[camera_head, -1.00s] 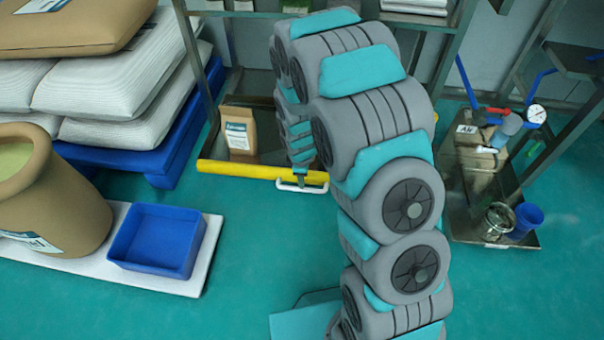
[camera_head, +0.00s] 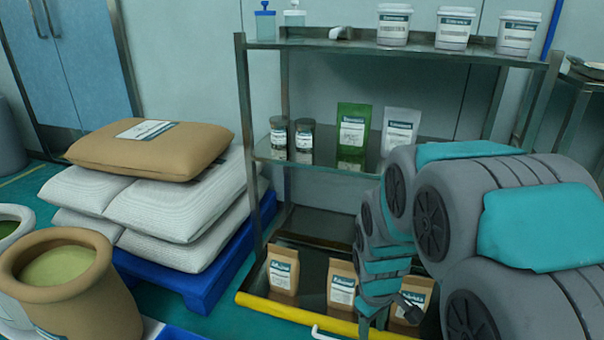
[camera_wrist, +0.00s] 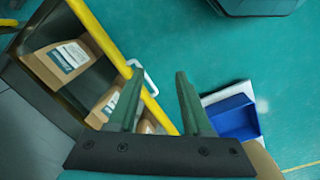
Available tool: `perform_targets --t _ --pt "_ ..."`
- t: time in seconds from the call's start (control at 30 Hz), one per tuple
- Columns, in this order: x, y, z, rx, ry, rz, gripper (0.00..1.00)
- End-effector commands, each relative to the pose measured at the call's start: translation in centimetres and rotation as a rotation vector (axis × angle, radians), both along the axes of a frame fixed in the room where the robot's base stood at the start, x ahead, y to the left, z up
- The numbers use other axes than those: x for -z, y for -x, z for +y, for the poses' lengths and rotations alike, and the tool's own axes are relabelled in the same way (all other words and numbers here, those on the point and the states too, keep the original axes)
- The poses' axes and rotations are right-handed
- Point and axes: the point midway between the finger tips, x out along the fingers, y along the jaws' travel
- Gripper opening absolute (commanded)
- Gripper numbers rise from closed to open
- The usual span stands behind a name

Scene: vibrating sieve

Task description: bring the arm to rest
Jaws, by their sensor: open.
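My arm (camera_head: 510,230) fills the right of the head view and hangs down in front of the shelf rack. My gripper (camera_head: 374,320) is at its lower end, small and partly cut off by the frame's bottom edge. In the wrist view my gripper (camera_wrist: 160,74) shows two dark green fingers standing apart with nothing held between them. Behind the fingers are the rack's yellow front bar (camera_wrist: 96,33) and a white handle (camera_wrist: 151,80). I cannot tell how far the fingers are from the bar.
The metal rack (camera_head: 243,95) holds white tubs, jars and pouches, with brown paper bags (camera_head: 283,272) at the bottom.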

Motion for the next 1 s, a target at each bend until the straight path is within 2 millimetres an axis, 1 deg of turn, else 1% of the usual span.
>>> perform_targets --t 0.03,0.17,0.2,0.27,0.3,0.37,0.4,0.47,0.5,0.6,0.7,0.8,1.0 --pt "-2.0 1.4 -0.2 0.047 -0.005 0.001 0.49" --pt "-5.5 5.3 -0.4 0.177 -0.015 0.028 0.49" --pt "-6.5 6.6 -0.4 0.216 -0.017 0.038 0.49" --pt "-7.9 8.4 -0.5 0.274 -0.022 0.047 0.49" --pt "-8.8 9.7 -0.5 0.313 -0.024 0.059 0.49" --pt "-10.1 11.6 -0.4 0.37 -0.028 0.069 0.49" --pt "-10.9 13.0 -0.4 0.406 -0.028 0.081 0.49" --pt "-11.9 14.8 -0.4 0.456 -0.03 0.093 0.49" --pt "-12.5 16.1 -0.3 0.488 -0.029 0.104 0.49" --pt "-13.7 18.5 -0.2 0.555 -0.029 0.121 0.49" --pt "-14.3 20.3 -0.1 0.6 -0.027 0.138 0.49" --pt "-14.7 21.1 -0.1 0.624 -0.026 0.143 0.49" --pt "-14.7 21.4 -0.1 0.632 -0.025 0.147 0.49"
